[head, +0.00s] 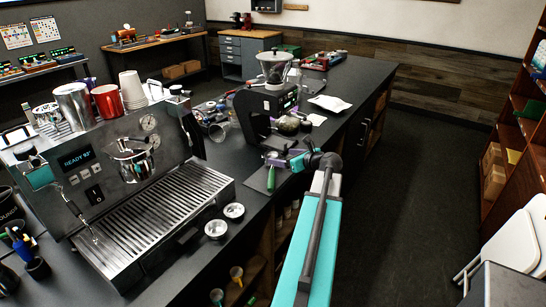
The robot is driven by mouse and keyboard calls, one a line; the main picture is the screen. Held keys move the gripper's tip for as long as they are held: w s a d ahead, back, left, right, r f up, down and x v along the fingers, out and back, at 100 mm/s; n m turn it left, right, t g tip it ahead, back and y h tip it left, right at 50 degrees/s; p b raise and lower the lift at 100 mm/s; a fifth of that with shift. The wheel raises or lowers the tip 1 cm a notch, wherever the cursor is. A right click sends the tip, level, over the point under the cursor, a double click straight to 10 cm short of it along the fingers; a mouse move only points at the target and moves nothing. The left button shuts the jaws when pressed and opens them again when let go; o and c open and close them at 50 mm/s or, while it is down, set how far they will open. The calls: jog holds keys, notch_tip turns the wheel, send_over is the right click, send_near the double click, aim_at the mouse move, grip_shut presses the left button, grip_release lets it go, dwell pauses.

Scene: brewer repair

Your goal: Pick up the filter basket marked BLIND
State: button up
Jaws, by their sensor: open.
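Two small round metal baskets sit side by side on the dark counter (330,119), right of the espresso machine (150,200). One basket (216,229) is nearer and the other basket (233,211) is just behind it. No marking is readable on either, so I cannot tell which is BLIND. My arm reaches forward from the bottom middle. My gripper (284,160) is above the counter near the grinder, farther back and to the right of both baskets. It is open and apart from them; its fingers are small and partly unclear.
A grinder (272,72) with a clear hopper stands behind my gripper. Cups (108,101) stand on the machine. Counter space around the two baskets is mostly clear, near the front edge. Open floor (420,180) lies to the right.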

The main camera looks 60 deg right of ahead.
aim_at(270, 156)
jog(key=shift+p+x, duration=1.15)
jog(key=shift+x, duration=1.4)
jog(key=shift+s+f, duration=0.1)
jog(key=shift+f, duration=0.1)
jog(key=c, duration=1.1)
jog(key=shift+o, duration=0.2)
